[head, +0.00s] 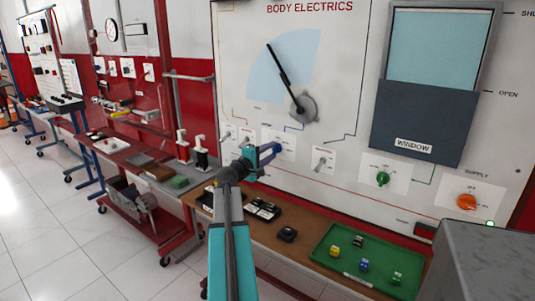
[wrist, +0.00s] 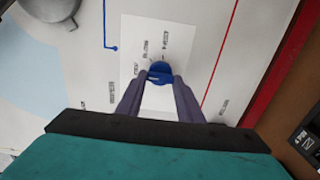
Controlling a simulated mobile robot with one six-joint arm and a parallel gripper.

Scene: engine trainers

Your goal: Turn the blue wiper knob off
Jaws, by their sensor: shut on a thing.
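The blue wiper knob (wrist: 160,71) is on a white label plate (wrist: 145,45) in the wrist view. My gripper (wrist: 161,80) is at the knob, with one dark finger on each side, shut on it. Small printed words stand around the knob, too small to read surely. In the head view my gripper (head: 264,160) reaches the board below the wiper dial, and the knob is hidden behind it. The wiper arm (head: 284,77) is black, tilted up and left from its grey hub (head: 304,108), over a pale blue fan.
The body electrics board (head: 345,60) also carries a window panel (head: 420,120), a green knob (head: 382,178) and an orange knob (head: 466,202). Below it, a brown bench holds a green tray (head: 325,262) of small coloured parts and black boxes. A grey block (head: 485,255) stands at right.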

